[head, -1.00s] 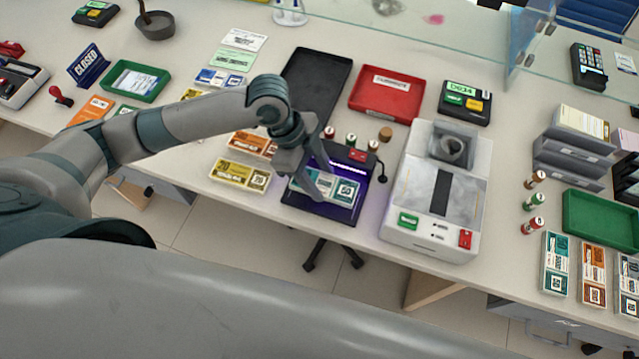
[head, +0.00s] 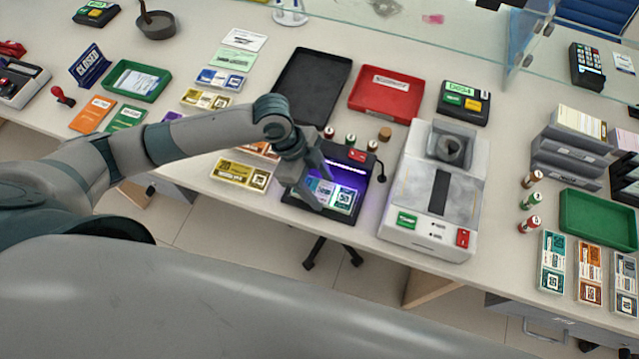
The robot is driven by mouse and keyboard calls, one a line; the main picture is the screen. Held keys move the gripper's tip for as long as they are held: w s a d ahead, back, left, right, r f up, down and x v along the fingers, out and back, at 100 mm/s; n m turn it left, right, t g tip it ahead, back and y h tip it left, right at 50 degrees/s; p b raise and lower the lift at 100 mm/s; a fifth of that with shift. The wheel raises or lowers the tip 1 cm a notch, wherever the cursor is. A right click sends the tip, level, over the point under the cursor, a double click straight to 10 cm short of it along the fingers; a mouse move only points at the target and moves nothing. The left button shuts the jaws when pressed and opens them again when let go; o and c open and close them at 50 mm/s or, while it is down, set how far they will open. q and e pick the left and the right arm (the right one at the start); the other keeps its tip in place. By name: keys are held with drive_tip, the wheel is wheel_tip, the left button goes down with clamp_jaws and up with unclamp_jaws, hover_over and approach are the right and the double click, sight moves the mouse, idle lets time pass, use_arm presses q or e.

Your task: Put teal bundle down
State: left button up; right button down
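The teal bundle (head: 343,198) is on or just over the dark bed of the black lamp unit (head: 294,204), in its violet glow. Its printed face is up and its left part is partly hidden by my gripper. My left gripper (head: 318,188) reaches in from the upper left, with its fingers at the left part of the bundle, one towards the back and one towards the front. Whether the fingers still press on it cannot be made out. My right gripper is not in view.
A white counting machine (head: 465,195) stands close on the right. A yellow bundle (head: 241,173) lies left of the lamp unit. Behind are a black tray (head: 313,85), a red tray (head: 385,97) and several small rolls. The counter's front edge is just below the unit.

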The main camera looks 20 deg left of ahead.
use_arm(q)
drive_tip(key=shift+o, duration=0.5)
drive_tip(key=shift+r, duration=0.15)
drive_tip(key=shift+a+r, duration=0.2)
drive_tip(key=shift+r, duration=0.25)
drive_tip(key=b+v, duration=0.2)
drive_tip(key=v, duration=0.9)
drive_tip(key=shift+b, duration=0.4)
drive_tip(key=shift+s, duration=0.15)
